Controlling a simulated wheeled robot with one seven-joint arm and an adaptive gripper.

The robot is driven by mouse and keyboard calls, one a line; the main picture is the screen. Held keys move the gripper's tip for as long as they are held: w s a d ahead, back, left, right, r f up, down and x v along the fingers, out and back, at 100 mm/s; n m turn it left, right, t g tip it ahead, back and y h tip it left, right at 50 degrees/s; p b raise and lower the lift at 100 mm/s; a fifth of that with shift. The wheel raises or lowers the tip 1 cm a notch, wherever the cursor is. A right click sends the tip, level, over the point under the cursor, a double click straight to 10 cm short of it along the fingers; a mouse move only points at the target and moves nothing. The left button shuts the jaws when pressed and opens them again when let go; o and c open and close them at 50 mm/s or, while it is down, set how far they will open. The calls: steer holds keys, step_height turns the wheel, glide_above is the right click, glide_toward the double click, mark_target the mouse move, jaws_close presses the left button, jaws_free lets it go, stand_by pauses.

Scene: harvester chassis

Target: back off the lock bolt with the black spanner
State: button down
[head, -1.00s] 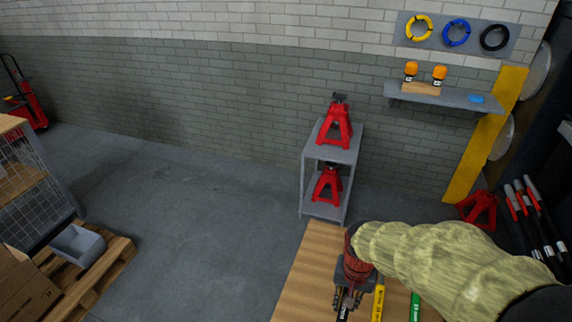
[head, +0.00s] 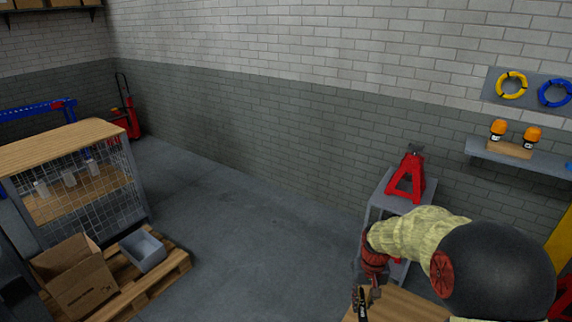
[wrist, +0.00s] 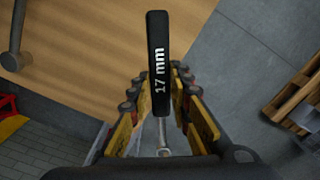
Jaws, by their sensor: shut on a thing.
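The black spanner (wrist: 158,60), marked 17 mm, is between the fingers of my gripper (wrist: 157,88) in the wrist view. My gripper is shut on it, with the black labelled handle pointing up the picture and a bare metal part running down between the fingers. In the head view my gripper (head: 367,291) is at the lower right, above the wooden bench top, and the black spanner (head: 361,304) hangs at its tip. The lock bolt is not seen in either view.
The wooden bench top (head: 405,307) lies below my gripper. A grey shelf stand with a red jack stand (head: 408,176) is behind it. A pallet (head: 165,280) with a cardboard box (head: 75,278) and grey bin (head: 143,250) stands left. Open floor (head: 250,260) lies between.

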steer(key=shift+n, duration=0.5)
steer(key=a+f, duration=0.1)
steer(key=f, duration=0.1)
steer(key=a+f, duration=0.2)
steer(key=f, duration=0.1)
steer(key=shift+a+f, duration=0.3)
steer(key=shift+a, duration=0.05)
steer(key=shift+s+a+f, duration=0.15)
steer(key=shift+a, duration=0.15)
